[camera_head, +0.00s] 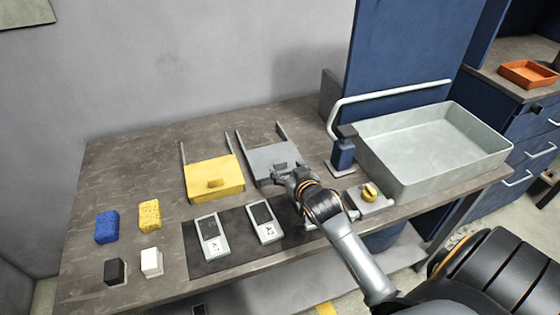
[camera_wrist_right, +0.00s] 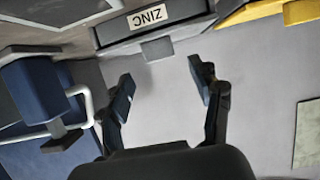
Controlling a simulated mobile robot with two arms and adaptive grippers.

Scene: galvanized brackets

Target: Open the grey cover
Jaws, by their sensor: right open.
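The grey cover (camera_head: 268,154) lies toward the back of the table, with two thin grey rails extending behind it. In the right wrist view it shows at the top as a grey box edge (camera_wrist_right: 185,28) with a ZINC label and a small grey tab below the label. My right gripper (camera_head: 282,174) is at the cover's front edge in the head view, partly hiding it. In the wrist view the right gripper (camera_wrist_right: 165,88) is open and empty, its fingers apart on either side of the tab's line, short of it. My left gripper is not in view.
A yellow cover (camera_head: 214,178) lies left of the grey one. Two handheld meters lie on a dark mat (camera_head: 238,251) in front.

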